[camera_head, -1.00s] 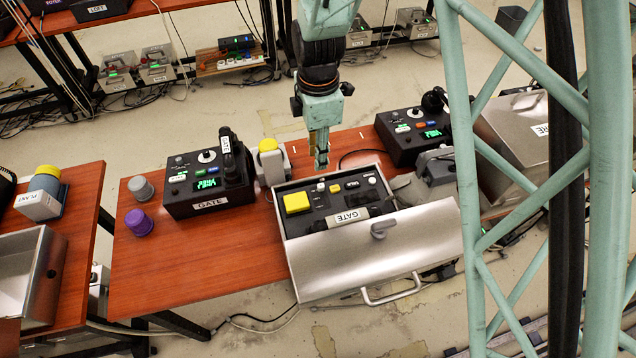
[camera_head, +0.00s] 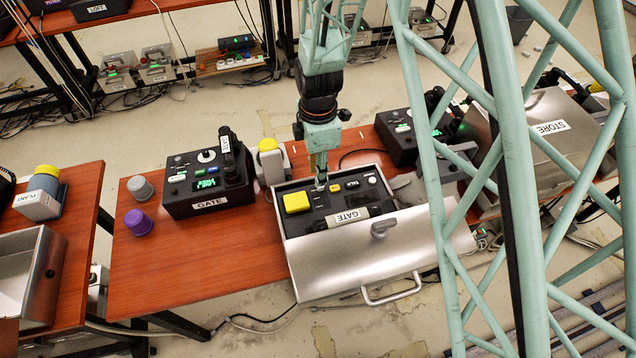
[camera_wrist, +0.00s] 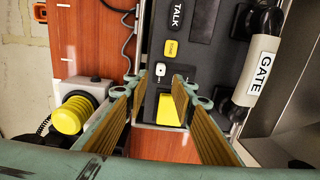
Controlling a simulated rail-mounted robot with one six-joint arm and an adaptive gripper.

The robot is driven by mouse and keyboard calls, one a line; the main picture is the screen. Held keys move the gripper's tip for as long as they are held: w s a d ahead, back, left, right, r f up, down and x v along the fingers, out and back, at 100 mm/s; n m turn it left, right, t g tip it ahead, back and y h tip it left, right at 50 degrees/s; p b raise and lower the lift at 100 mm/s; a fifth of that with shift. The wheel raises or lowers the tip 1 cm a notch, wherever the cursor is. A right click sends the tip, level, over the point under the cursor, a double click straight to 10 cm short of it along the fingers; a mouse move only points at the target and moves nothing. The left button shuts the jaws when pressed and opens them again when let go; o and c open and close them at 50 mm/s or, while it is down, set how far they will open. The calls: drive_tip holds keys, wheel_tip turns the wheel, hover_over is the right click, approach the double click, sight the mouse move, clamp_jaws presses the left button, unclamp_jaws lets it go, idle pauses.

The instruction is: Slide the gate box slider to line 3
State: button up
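The gate box (camera_head: 370,256) is an open metal case on the wooden table, with a dark panel inside. The panel holds a large yellow button (camera_head: 296,202), a small yellow button (camera_head: 335,188) and a handset labelled GATE (camera_head: 348,216). In the wrist view a small white slider knob (camera_wrist: 161,70) shows between the fingertips, with the large yellow button (camera_wrist: 168,110) and a small yellow button (camera_wrist: 171,48) either side of it. My gripper (camera_head: 320,178) points down over the panel's far edge. Its fingers (camera_wrist: 158,80) are apart, around or above the knob; contact is unclear. Line marks are unreadable.
A black GATE phone unit (camera_head: 208,185) stands left of the box, with a yellow-topped device (camera_head: 270,160) between them. A STORE box (camera_head: 545,115) stands right.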

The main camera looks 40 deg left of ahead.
drive_tip(key=shift+f, duration=2.85)
drive_tip(key=shift+c, duration=0.5)
clamp_jaws()
